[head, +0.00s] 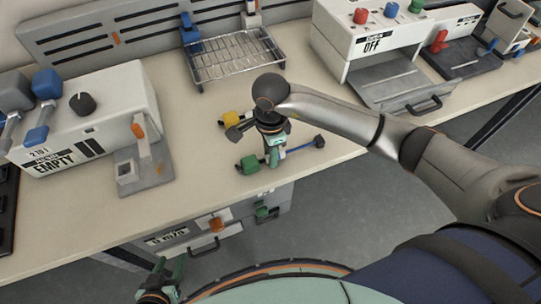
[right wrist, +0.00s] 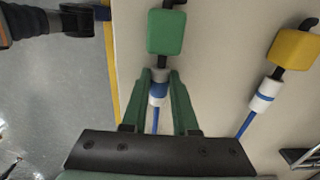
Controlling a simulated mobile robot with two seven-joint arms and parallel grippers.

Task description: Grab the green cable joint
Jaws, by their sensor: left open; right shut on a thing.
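The green cable joint (head: 247,164) lies on the bench near its front edge, and its green block also shows at the top of the right wrist view (right wrist: 166,32). My right gripper (head: 273,156) is down over the bench beside the block. In the right wrist view its fingers (right wrist: 160,76) are shut on the joint's white and blue collar, just below the green block. My left gripper (head: 162,280) is open and empty, low in front of the bench, away from the joint.
A wire rack (head: 236,58) stands at the back. White machines stand left (head: 90,115) and right (head: 365,40). Drawers (head: 205,235) are under the bench edge.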

